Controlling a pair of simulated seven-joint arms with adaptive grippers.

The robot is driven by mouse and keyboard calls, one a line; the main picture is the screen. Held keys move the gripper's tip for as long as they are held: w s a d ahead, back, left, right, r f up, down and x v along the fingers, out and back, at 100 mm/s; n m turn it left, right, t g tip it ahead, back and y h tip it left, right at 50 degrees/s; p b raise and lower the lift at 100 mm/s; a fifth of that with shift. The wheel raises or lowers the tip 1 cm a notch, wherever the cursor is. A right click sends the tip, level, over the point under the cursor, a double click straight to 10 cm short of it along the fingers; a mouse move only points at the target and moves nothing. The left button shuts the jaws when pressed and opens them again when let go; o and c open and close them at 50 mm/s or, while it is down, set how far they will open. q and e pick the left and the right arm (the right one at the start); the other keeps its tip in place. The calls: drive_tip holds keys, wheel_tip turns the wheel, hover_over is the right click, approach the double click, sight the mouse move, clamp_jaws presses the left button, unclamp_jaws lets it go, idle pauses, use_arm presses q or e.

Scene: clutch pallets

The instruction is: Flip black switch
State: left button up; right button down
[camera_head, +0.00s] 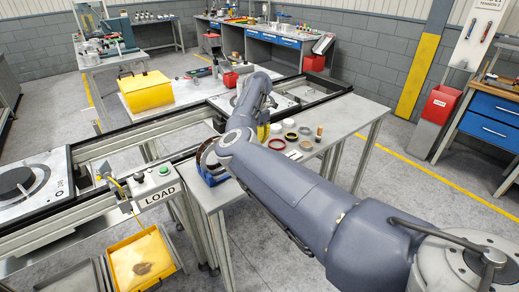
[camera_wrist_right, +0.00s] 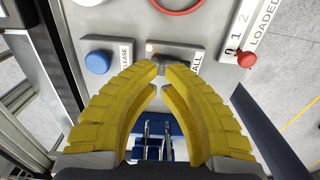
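In the right wrist view, a small dark switch (camera_wrist_right: 160,67) sits on a grey panel between the "RELEASE" and "INSTALL" labels. A small light glows just beyond it. My right gripper (camera_wrist_right: 161,76) has yellow curved fingers; their tips are close together at the switch, with a narrow gap. I cannot tell whether they touch or hold it. In the head view, my right arm crosses the middle, and a bit of the yellow right gripper (camera_head: 263,131) shows beside it, above the table. The switch is hidden there. My left gripper is not in view.
A blue button (camera_wrist_right: 97,62) lies left of the switch and a red knob (camera_wrist_right: 246,60) right of it. In the head view, rings and small parts lie on the grey table (camera_head: 335,112). A "LOAD" panel (camera_head: 158,186) and a yellow bin (camera_head: 145,262) are at the left.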

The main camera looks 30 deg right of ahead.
drive_tip(key=shift+r, duration=2.2)
